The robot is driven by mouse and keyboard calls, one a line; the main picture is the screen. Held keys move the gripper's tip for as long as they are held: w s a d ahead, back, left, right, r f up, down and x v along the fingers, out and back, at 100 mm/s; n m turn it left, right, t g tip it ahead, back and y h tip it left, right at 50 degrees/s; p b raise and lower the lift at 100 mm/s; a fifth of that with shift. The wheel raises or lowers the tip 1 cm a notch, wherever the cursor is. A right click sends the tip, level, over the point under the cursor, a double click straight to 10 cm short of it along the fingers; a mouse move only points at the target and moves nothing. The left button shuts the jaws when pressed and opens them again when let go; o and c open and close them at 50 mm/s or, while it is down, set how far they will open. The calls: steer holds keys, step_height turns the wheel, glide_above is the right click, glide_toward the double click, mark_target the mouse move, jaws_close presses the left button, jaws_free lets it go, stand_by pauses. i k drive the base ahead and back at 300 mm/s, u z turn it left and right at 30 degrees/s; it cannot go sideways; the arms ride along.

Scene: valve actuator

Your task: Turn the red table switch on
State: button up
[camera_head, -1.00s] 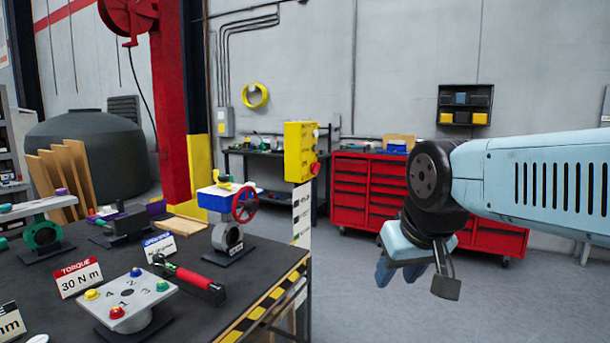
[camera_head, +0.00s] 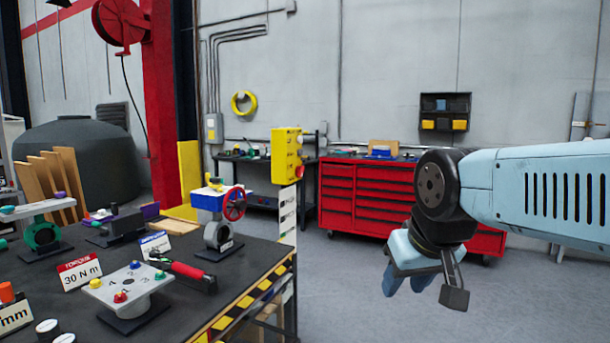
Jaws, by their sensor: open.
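The frames do not settle which red part is the table switch. On the dark table (camera_head: 165,325) are a valve with a red handwheel (camera_head: 234,204), a bar with a red grip (camera_head: 187,270), and a grey plate with several coloured knobs, one being a red knob (camera_head: 120,297). A yellow control box (camera_head: 286,150) with a red knob (camera_head: 299,171) stands on a post at the table's far right corner. My gripper (camera_head: 405,283) hangs open and empty, pointing down, in the picture well right of the table, touching nothing.
The table has a yellow-and-black striped edge (camera_head: 245,303). A green valve (camera_head: 42,237) and a torque sign (camera_head: 80,272) stand at its left. A red tool cabinet (camera_head: 365,195) stands by the wall behind my arm. Grey floor is clear between the table and my gripper.

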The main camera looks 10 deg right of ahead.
mark_target(299, 170)
steer(key=z, duration=0.05)
steer(key=i, duration=0.9)
steer(key=u, duration=0.1)
